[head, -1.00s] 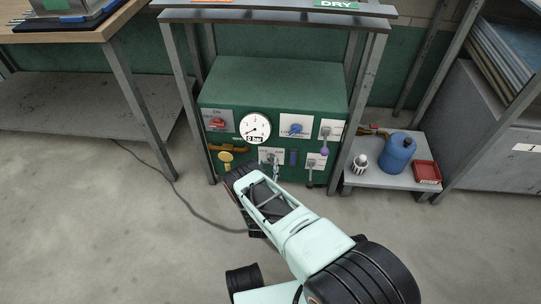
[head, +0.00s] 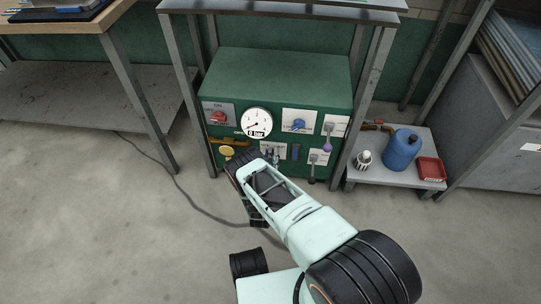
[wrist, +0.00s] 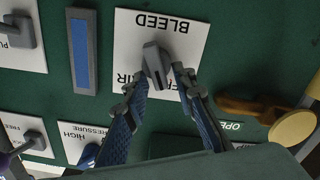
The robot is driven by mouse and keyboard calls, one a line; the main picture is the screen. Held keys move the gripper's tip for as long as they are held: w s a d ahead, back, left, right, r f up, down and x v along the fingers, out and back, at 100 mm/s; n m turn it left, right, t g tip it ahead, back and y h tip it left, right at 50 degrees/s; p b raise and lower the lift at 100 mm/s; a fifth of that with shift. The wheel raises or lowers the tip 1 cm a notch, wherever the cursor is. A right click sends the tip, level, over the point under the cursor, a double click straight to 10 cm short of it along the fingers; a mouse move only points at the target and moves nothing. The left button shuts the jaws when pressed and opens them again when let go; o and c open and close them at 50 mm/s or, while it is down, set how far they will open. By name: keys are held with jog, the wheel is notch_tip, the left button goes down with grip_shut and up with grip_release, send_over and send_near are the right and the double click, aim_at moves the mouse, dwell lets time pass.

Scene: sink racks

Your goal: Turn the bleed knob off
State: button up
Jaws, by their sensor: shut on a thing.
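The bleed knob (wrist: 155,62) is a grey lever-like handle on a white plate (wrist: 183,45) marked BLEED, upside down in the wrist view. My gripper (wrist: 161,78) reaches up to it, with one blue-padded finger on each side, and is shut on the knob. The knob looks slightly tilted in the wrist view. Part of the plate's lower lettering is hidden by the fingers and knob. In the head view my gripper (head: 272,158) is at the lower middle of the green panel (head: 240,95), and my arm covers part of that area.
Around it are a blue bar (wrist: 82,50), a brass lever with a yellowish round end (wrist: 292,127), and a lever (wrist: 18,32). A gauge (head: 257,122) reads 0 bar. Rack legs (head: 189,90) flank the panel. A low shelf at right holds a blue tank (head: 402,150).

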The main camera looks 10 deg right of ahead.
jog(key=shift+w+a+f+n, duration=0.1)
jog(key=shift+a+n, duration=0.05)
jog(key=shift+n, duration=0.95)
jog(key=shift+a+f+n, duration=0.1)
jog(key=shift+n, duration=1)
grip_shut()
jog(key=o, duration=1.1)
grip_release()
jog(key=shift+r, duration=5.05)
